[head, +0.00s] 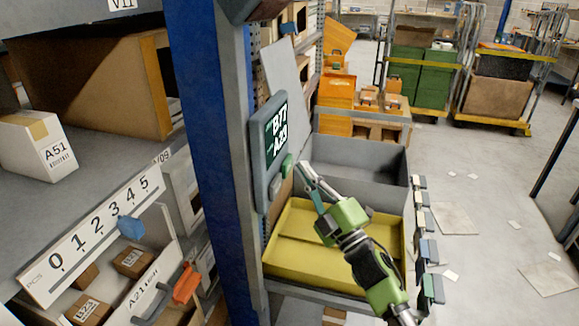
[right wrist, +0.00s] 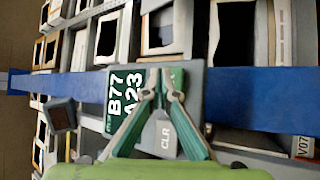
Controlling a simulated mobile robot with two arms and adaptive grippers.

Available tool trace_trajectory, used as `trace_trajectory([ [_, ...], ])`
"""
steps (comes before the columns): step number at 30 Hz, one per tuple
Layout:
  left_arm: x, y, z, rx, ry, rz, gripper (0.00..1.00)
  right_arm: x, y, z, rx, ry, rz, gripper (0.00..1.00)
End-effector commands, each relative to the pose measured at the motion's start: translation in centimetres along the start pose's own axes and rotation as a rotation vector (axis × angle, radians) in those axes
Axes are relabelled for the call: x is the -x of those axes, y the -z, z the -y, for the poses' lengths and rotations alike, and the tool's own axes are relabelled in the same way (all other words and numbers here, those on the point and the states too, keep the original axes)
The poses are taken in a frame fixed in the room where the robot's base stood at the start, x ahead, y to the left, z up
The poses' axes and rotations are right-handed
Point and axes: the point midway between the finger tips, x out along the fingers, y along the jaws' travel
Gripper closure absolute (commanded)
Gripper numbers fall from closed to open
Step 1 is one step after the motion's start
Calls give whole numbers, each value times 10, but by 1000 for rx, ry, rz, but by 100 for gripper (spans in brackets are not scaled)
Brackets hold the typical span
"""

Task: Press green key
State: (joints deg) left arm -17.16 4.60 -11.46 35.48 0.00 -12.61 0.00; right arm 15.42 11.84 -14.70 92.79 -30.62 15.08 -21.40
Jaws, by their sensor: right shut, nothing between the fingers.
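The grey panel (head: 258,150) is fixed to the blue post, with a dark display reading "B77 A23". The green key (head: 287,166) is low on the panel's right side. In the right wrist view the green key (right wrist: 177,77) shows partly behind my fingertips, with a grey "CLR" key (right wrist: 165,138) beside it. My right gripper (head: 304,168) is shut and empty, its tips pointing at the panel close to the green key. I cannot tell whether they touch it. My left gripper is not in view.
The blue post (head: 205,130) stands left of the panel. A yellow tray (head: 290,262) lies below my right gripper, with a grey bin (head: 340,160) behind it. Shelves with boxes (head: 40,147) fill the left. Open floor (head: 480,200) lies to the right.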

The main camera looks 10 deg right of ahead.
Motion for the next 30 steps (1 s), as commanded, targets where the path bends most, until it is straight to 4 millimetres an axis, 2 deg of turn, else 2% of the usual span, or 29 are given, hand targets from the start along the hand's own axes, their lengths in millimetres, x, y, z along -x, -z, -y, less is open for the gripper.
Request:
trace_trajectory([
  [30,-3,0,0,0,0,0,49,-8,6,6,0,0,0,100],
])
